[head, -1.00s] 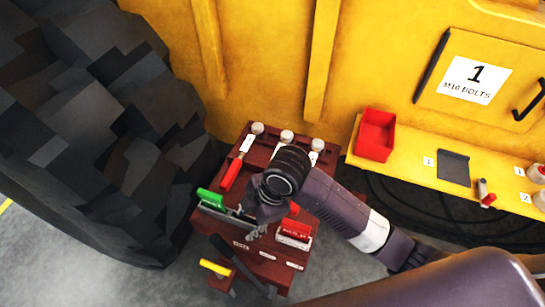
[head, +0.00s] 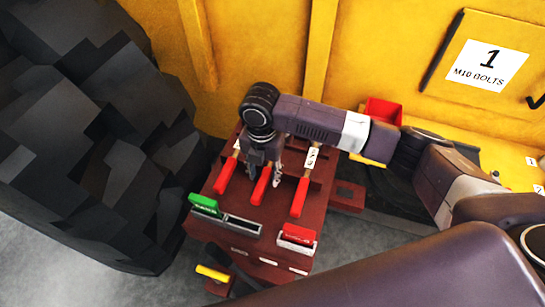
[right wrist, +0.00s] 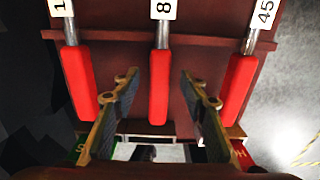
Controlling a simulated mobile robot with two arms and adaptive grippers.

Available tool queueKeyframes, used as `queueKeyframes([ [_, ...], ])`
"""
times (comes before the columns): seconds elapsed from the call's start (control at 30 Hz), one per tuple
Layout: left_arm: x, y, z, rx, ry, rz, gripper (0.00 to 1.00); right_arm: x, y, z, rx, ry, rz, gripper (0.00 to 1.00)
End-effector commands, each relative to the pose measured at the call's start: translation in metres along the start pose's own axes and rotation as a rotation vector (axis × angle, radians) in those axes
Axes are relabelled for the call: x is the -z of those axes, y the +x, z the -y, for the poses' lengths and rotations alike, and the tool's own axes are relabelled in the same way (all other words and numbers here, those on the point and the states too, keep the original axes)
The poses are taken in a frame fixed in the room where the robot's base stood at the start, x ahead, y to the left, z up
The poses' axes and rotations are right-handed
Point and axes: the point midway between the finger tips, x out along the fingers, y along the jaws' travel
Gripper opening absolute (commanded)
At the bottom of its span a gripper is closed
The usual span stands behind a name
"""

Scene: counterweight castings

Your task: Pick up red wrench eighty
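Three red-handled wrenches lie side by side on the dark red cart top (head: 235,222). In the right wrist view the middle wrench (right wrist: 160,88) has a tag showing "8"; the rest of the tag is cut off. The left wrench (right wrist: 78,85) has a tag starting with "1", and the right wrench (right wrist: 238,88) has a tag reading "45". My right gripper (head: 265,177) is open above the middle wrench (head: 261,188), with one finger on each side of its handle in the wrist view, apart from it. In the head view the gripper hides this wrench's upper part. My left gripper is not in view.
A green-handled item (head: 204,203) and a red block (head: 298,233) sit at the cart's front. A yellow-handled tool (head: 212,272) is below. A large black tyre (head: 95,140) stands left, a yellow machine wall behind. A red bin (head: 383,111) is at the back right.

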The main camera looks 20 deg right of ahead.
Motion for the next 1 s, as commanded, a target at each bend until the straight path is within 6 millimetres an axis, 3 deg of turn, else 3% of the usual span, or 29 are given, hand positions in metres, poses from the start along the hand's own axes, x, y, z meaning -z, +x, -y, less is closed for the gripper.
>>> queueKeyframes([
  [0.2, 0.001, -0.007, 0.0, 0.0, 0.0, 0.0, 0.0, 0.001, 0.03, 0.001, 0.002, 0.0, -0.001, 0.4],
  [0.5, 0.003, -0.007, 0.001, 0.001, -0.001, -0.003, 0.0, 0.0, 0.036, 0.0, -0.001, 0.0, 0.0, 0.4],
  [0.87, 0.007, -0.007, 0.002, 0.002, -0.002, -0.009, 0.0, 0.0, 0.036, 0.0, -0.001, 0.001, 0.001, 0.0],
  [1.0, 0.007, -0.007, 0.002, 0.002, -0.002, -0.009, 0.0, 0.0, 0.036, 0.0, -0.001, 0.001, 0.001, 0.0],
])
